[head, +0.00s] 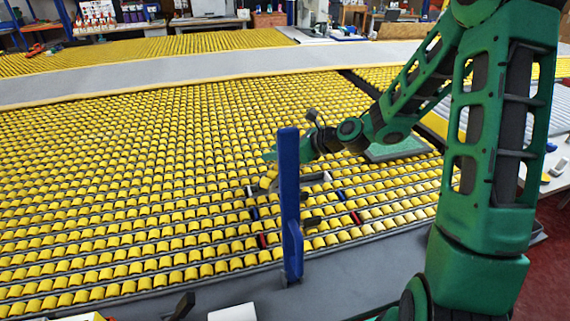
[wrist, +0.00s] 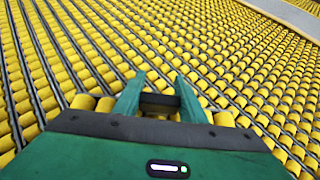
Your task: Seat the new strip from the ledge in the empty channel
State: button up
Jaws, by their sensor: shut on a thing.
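My gripper (head: 272,158) reaches in from the right, low over the bed of yellow rollers. It is partly hidden behind the blue upright post. In the wrist view its two green fingers (wrist: 160,96) are closed on a short dark piece (wrist: 160,104), probably the strip. Its full length and ends do not show there. I cannot make out the empty channel or the ledge for certain.
The blue post (head: 290,195) stands at the front edge, between the head camera and my gripper. The roller bed (head: 130,170) fills most of the view. A grey border (head: 360,270) runs along its front. A green pad (head: 397,149) lies right of my gripper.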

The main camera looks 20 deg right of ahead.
jog(key=shift+w+d+f, duration=0.1)
jog(key=shift+d+f, duration=0.15)
jog(key=shift+f, duration=0.6)
jog(key=shift+w+d+f, duration=0.1)
jog(key=shift+d+f, duration=0.2)
jog(key=shift+f, duration=0.5)
jog(key=shift+d+f, duration=0.25)
jog(key=shift+f, duration=0.6)
jog(key=shift+f, duration=0.6)
jog(key=o, duration=1.3)
jog(key=shift+c, duration=0.2)
jog(key=shift+r, duration=0.5)
jog(key=v, duration=1.2)
jog(key=shift+s, duration=0.1)
